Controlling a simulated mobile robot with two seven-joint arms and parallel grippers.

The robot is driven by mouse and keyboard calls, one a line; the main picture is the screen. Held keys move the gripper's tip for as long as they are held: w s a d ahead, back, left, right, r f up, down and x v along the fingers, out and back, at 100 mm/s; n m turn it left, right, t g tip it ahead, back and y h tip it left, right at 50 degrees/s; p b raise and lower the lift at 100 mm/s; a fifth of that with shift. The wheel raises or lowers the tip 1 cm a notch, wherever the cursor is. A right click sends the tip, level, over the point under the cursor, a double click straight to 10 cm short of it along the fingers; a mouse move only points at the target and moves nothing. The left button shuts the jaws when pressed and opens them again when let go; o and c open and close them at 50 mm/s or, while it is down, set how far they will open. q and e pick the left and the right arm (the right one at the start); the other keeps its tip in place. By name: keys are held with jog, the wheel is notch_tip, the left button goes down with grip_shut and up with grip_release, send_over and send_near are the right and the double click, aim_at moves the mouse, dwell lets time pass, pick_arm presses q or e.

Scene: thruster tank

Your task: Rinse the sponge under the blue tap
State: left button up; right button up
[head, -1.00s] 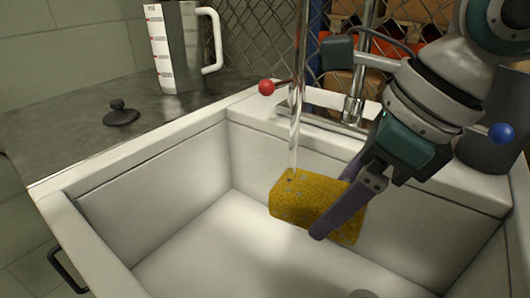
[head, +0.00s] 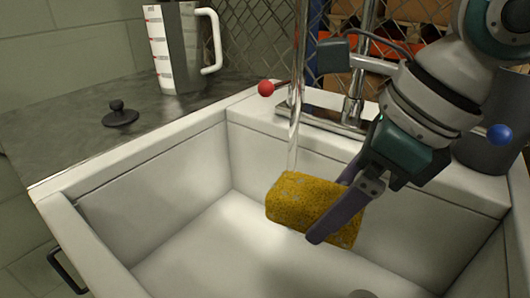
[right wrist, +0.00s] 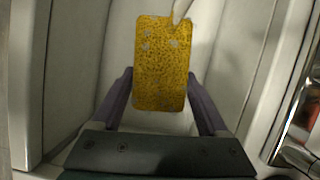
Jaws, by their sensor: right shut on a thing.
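A yellow sponge (head: 302,203) with small grey spots is held in the air inside the white sink. My right gripper (head: 330,207) is shut on it, one finger on each side. In the right wrist view the sponge (right wrist: 160,65) sits between the two fingers of the gripper (right wrist: 160,92). A stream of water (head: 294,140) comes down from above and meets the sponge's upper left end. The blue tap knob (head: 500,133) is on the right and the red knob (head: 266,88) on the left of the sink's back ledge. My left gripper is not in view.
The sink (head: 150,195) has high walls around the sponge, and its floor is mostly clear. A measuring jug (head: 178,50) and a black plug (head: 121,114) stand on the left counter. A dark grey container (head: 490,150) is at the back right, behind my arm.

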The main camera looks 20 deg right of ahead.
jog(key=s+a+r+p, duration=0.3)
jog(key=s+a+p, duration=0.1)
jog(key=s+a, duration=0.4)
jog(key=shift+s+a, duration=0.15)
jog(key=shift+a, duration=1.2)
jog(key=shift+d+f, duration=0.1)
